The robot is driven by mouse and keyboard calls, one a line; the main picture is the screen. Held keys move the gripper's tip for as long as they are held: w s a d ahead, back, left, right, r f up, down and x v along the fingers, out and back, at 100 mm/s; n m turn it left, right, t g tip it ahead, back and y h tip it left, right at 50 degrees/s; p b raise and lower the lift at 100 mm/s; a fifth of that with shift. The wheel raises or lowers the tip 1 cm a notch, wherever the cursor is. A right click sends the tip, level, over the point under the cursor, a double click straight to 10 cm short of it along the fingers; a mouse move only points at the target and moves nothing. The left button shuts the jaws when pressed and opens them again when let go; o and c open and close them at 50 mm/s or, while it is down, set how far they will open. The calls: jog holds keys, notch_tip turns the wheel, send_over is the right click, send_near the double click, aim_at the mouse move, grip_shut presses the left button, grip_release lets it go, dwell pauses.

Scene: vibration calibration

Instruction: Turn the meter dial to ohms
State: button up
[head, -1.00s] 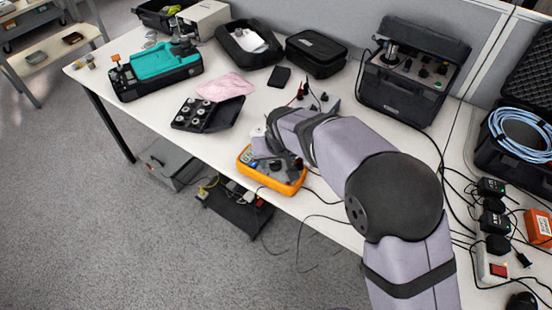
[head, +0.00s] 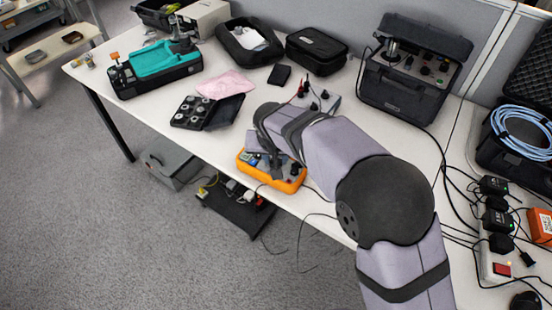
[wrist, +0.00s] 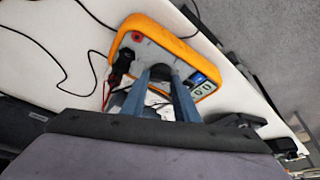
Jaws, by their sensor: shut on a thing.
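The orange-framed meter (head: 291,186) lies on the white table near its front edge. In the wrist view the meter (wrist: 148,20) shows its orange rim, a red jack and a black plug at one end, and a blue-and-white part at the other. My gripper (wrist: 168,72) is over the middle of the meter, its two fingers shut on the dark round dial (wrist: 160,71). The dial's marks and pointer are hidden by the fingers. In the head view my gripper (head: 276,168) points down onto the meter, and my arm partly covers it.
A small grey box with red and black posts (head: 318,98) stands behind my arm. A black tray of round parts (head: 190,112) and a pink cloth (head: 224,85) lie to the left. Black cables (wrist: 62,75) run from the meter across the table.

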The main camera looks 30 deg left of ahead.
jog(key=shift+a+m+t+h+b, duration=0.1)
jog(key=shift+m+t+h+b, duration=0.25)
jog(key=shift+m, duration=0.9)
jog(key=shift+a+m+t+h+b, duration=0.1)
jog(key=shift+m+h+b, duration=0.3)
jog(key=shift+m, duration=0.85)
jog(key=o, duration=1.1)
jog(key=shift+c, duration=0.2)
jog(key=shift+r, duration=0.1)
jog(key=v, duration=0.7)
jog(key=shift+r, duration=0.1)
